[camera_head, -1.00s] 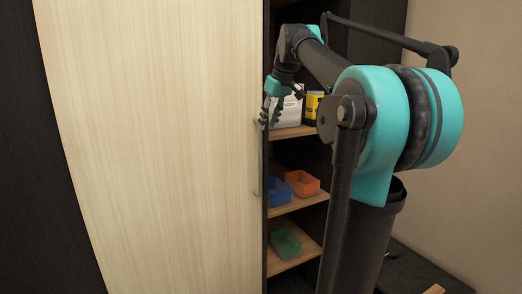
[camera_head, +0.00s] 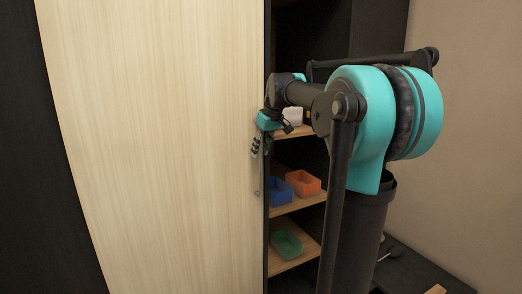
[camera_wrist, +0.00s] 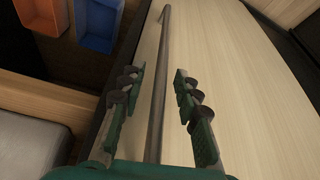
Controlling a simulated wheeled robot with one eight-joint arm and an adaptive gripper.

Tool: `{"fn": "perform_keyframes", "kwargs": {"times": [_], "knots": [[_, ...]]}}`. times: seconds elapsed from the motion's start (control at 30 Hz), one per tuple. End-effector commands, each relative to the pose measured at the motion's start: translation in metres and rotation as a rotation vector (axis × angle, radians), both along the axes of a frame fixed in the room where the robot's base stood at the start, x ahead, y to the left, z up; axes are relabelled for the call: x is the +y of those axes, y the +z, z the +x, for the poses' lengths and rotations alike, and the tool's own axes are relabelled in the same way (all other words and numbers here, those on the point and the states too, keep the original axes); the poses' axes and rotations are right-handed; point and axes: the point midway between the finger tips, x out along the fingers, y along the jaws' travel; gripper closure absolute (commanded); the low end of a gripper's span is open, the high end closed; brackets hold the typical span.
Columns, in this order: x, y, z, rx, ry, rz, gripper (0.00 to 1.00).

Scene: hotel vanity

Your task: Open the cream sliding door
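The cream sliding door (camera_head: 155,150) fills the left of the head view, with open shelves to the right of its edge. It also shows in the wrist view (camera_wrist: 240,80). A grey bar handle (camera_wrist: 160,85) runs along the door near its edge; part of it shows in the head view (camera_head: 258,192). My gripper (camera_head: 256,150) is at the door's edge, in front of the handle. In the wrist view, my gripper (camera_wrist: 160,85) is open, with its fingers on either side of the bar and a gap on each side.
The shelves hold a blue bin (camera_head: 281,192), an orange bin (camera_head: 303,183) and a green bin (camera_head: 286,243). A white item (camera_head: 293,117) is partly hidden behind my arm. A wall (camera_head: 460,130) stands at the right.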

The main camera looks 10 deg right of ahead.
Motion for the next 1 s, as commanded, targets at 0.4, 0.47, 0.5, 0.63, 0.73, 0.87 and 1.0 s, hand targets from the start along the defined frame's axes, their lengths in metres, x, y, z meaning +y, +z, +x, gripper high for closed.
{"fn": "perform_keyframes", "kwargs": {"times": [0.4, 0.47, 0.5, 0.63, 0.73, 0.87, 1.0], "knots": [[0.000, 0.000, 0.000, 0.000, 0.000, 0.000, 1.00], [0.000, 0.000, 0.000, 0.000, 0.000, 0.000, 1.00], [0.000, 0.000, 0.000, 0.000, 0.000, 0.000, 1.00], [0.000, 0.001, 0.000, 0.000, 0.000, 0.000, 1.00], [0.000, 0.001, 0.000, 0.000, 0.000, 0.000, 1.00], [0.005, 0.001, -0.002, 0.000, 0.002, -0.001, 1.00], [0.023, 0.001, -0.007, 0.000, 0.005, 0.000, 1.00]]}}
